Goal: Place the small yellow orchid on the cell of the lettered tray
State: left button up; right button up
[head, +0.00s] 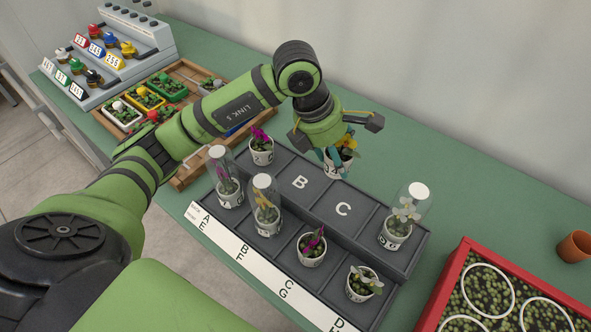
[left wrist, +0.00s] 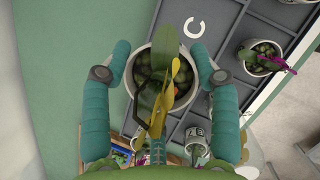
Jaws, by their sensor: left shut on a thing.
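My left gripper (head: 337,158) is shut on the white pot of the small yellow orchid (head: 347,144) above the back edge of the lettered tray (head: 203,224). In the left wrist view the teal fingers press on both sides of the pot, and the yellow orchid (left wrist: 163,95) leans over its rim. The tray's back-row cells B (head: 300,183) and C (head: 343,209) are bare. The letter C also shows in the left wrist view (left wrist: 193,27), ahead of the held pot. The pot's underside is hidden there. My right gripper is not in view.
Clear domes cover a white orchid (head: 405,212), a purple one (head: 226,180) and a yellow one (head: 265,204) on the tray. Open pots hold magenta orchids (head: 312,246) (head: 262,147) and a white orchid (head: 362,283). A red-framed crate (head: 445,283) stands right.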

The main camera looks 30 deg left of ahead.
pick_arm(q)
jog(key=a+f+b, duration=0.1)
jog(key=a, duration=0.1)
jog(key=a+f+b, duration=0.1)
jog(key=a+f, duration=0.1)
jog(key=a+f+b, duration=0.1)
jog(key=a, duration=0.2)
jog(key=shift+s+a+f, duration=0.1)
jog(key=shift+s+f, duration=0.15)
jog(key=shift+f, duration=0.1)
jog(key=shift+a+f, duration=0.1)
jog(key=shift+a, duration=0.2)
jog(key=shift+a+f, duration=0.1)
jog(key=shift+f+b, duration=0.4)
notch_tip(320, 180, down, 3)
jog(key=shift+r+b, duration=0.15)
jog(key=shift+b, duration=0.7)
jog(key=shift+f, duration=0.2)
jog(key=shift+r, duration=0.1)
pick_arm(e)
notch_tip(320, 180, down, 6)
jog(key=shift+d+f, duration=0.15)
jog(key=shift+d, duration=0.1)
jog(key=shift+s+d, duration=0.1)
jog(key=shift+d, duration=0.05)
